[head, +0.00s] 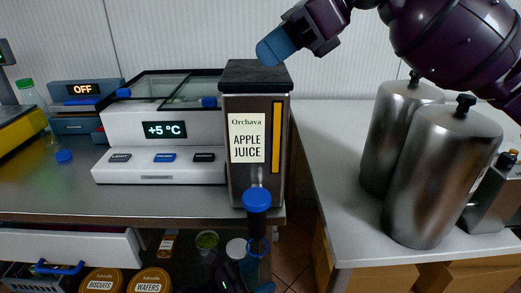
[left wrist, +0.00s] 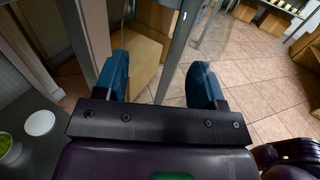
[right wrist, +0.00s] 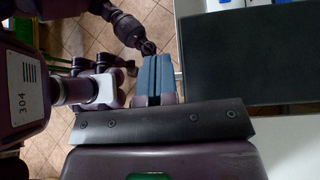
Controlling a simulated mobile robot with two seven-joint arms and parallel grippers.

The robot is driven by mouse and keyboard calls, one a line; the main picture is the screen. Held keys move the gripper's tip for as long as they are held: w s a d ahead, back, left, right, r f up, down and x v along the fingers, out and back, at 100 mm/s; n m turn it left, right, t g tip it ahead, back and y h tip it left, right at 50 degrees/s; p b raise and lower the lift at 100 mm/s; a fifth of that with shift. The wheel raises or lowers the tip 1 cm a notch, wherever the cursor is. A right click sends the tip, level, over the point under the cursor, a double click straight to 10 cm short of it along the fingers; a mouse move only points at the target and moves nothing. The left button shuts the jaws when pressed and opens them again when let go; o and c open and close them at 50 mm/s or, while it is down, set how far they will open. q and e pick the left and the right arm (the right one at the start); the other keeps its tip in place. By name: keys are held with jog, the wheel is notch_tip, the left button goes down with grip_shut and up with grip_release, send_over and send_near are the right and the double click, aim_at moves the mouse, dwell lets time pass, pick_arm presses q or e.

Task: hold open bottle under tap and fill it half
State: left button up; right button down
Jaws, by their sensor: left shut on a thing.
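The apple juice dispenser (head: 238,110) stands at the right end of the metal counter. Its tap has a blue knob (head: 257,199) on the front, low down. A clear bottle (head: 258,262) is below the tap, partly hidden and dark; its mouth looks close under the spout, but I cannot tell if they touch or how much is inside. My left gripper (head: 245,285) is shut on this bottle, its blue fingers apart around it in the left wrist view (left wrist: 158,82). My right gripper (head: 275,45) is shut and empty beside the dispenser's top; its fingers meet in the right wrist view (right wrist: 155,78).
A blue cap (head: 64,156) lies on the counter near a green-capped bottle (head: 28,95). A cooled display case (head: 160,130) stands left of the dispenser. Metal canisters (head: 440,180) stand on the white table at right. Jars (head: 150,281) sit below the counter.

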jog(key=s+a+f+n+h, duration=0.1)
jog(key=s+f+n+h, duration=0.1)
jog(key=f+n, duration=0.1)
jog(key=s+a+f+n+h, duration=0.1)
jog(key=h, duration=0.1)
jog(key=shift+a+f+n, duration=0.2)
jog(key=shift+a+n, duration=0.1)
jog(key=n+t+h, duration=0.3)
jog(key=n+h, duration=0.4)
jog(key=h, duration=0.1)
send_over(262, 190)
jog(key=s+a+x, duration=0.1)
jog(key=x, duration=0.4)
jog(key=shift+s+a+x, duration=0.15)
jog(key=shift+s+x, duration=0.1)
jog(key=shift+x, duration=1.1)
jog(key=shift+s+a+x, duration=0.1)
jog(key=shift+s+x, duration=0.1)
jog(key=shift+x, duration=1.1)
jog(key=shift+s+a+x, duration=0.15)
jog(key=shift+s+x, duration=0.1)
jog(key=shift+x, duration=1.1)
jog(key=shift+s+f, duration=0.1)
jog(key=shift+f, duration=1.15)
dwell(0.5)
